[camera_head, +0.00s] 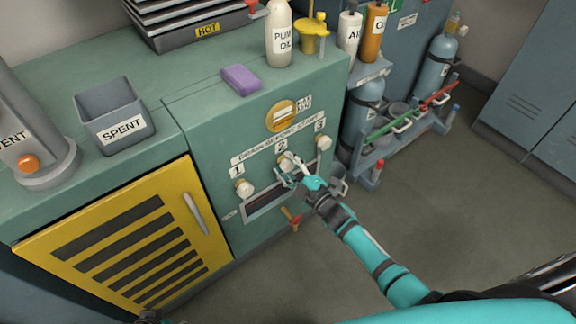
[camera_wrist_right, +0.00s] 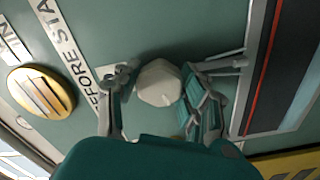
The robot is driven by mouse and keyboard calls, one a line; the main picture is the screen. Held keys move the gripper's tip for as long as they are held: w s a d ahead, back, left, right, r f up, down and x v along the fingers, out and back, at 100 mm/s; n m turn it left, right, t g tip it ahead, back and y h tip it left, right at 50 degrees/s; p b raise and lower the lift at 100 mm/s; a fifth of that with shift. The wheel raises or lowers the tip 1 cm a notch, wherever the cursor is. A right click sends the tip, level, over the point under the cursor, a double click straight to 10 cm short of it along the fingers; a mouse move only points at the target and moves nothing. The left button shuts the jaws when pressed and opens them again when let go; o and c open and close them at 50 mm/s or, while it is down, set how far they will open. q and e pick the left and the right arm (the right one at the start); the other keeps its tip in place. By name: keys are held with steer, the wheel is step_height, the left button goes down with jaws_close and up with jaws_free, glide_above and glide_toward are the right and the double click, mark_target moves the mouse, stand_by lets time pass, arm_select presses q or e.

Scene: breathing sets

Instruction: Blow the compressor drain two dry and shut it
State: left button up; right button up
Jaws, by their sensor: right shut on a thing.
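The green compressor cabinet (camera_head: 215,150) has a row of drains labelled 1, 2 and 3. The white knob of drain two (camera_head: 285,161) also shows in the wrist view (camera_wrist_right: 158,83). My right gripper (camera_head: 293,168) is shut on this knob, with one finger on each side of it. The knobs of drain one (camera_head: 243,188) and drain three (camera_head: 323,143) are free on either side. A dark slotted window (camera_head: 266,203) lies below the knobs. I cannot tell whether water is at the drain. Only a small dark part at the bottom left edge may be my left gripper.
A purple sponge (camera_head: 240,79), a PUMP OIL bottle (camera_head: 279,40) and a grey SPENT bin (camera_head: 115,125) stand on the cabinet top. A rack with blue cylinders (camera_head: 368,110) stands to the right. A yellow slatted door (camera_head: 120,245) is at the left. The floor at right is clear.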

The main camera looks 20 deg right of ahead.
steer(key=n+b, duration=0.1)
steer(key=n, duration=0.4)
steer(key=shift+f, duration=0.15)
arm_select(q)
steer(key=shift+b+v, duration=0.75)
steer(key=shift+v, duration=1.55)
arm_select(e)
steer(key=shift+n, duration=1.6)
arm_select(q)
steer(key=shift+s+a, duration=0.1)
arm_select(e)
steer(key=o, duration=1.2)
steer(key=v, duration=1.2)
